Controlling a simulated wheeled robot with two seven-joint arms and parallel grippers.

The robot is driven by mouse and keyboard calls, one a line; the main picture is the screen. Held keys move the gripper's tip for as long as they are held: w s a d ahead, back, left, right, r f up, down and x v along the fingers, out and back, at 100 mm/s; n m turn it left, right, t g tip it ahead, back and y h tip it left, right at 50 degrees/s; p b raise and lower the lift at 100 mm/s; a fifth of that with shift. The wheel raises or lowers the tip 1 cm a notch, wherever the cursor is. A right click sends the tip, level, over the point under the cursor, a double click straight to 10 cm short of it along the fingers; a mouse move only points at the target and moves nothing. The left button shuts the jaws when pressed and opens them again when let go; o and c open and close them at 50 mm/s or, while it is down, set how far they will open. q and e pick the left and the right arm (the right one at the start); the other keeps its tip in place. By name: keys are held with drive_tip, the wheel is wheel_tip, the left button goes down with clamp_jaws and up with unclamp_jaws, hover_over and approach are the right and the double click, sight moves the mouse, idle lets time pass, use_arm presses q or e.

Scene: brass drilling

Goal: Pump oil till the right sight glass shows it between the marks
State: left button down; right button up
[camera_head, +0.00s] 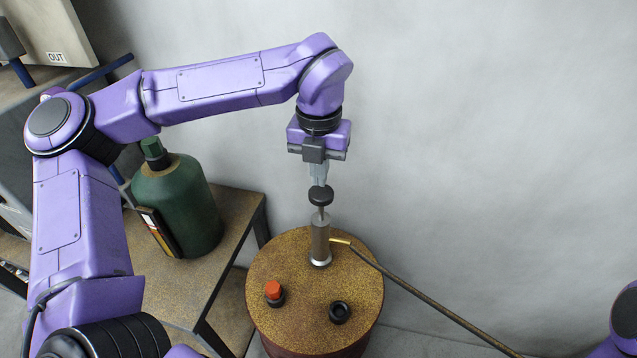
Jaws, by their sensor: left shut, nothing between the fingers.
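A hand pump (320,240) with a metal barrel stands upright on a round brown drum. Its black knob (321,195) sits on a short visible length of rod above the barrel. My left gripper (319,181) is shut and empty, pointing down directly over the knob. Its fingertips are at or just above the knob's top; I cannot tell whether they touch. A brass outlet (341,241) and a long thin pipe (440,307) run from the pump to the lower right. No sight glass shows in this view. My right gripper is not in view.
The drum top (300,325) also bears a red-capped fitting (273,290) and a black ring-shaped cap (339,312). A green bottle (178,205) stands on a bench (238,212) at left. An "OUT" sign (57,57) shows top left. A grey wall is behind.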

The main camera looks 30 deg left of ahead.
sight(320, 195)
use_arm(q)
wheel_tip(320, 195, up, 7)
drive_tip(key=shift+f, duration=0.2)
idle(2.1)
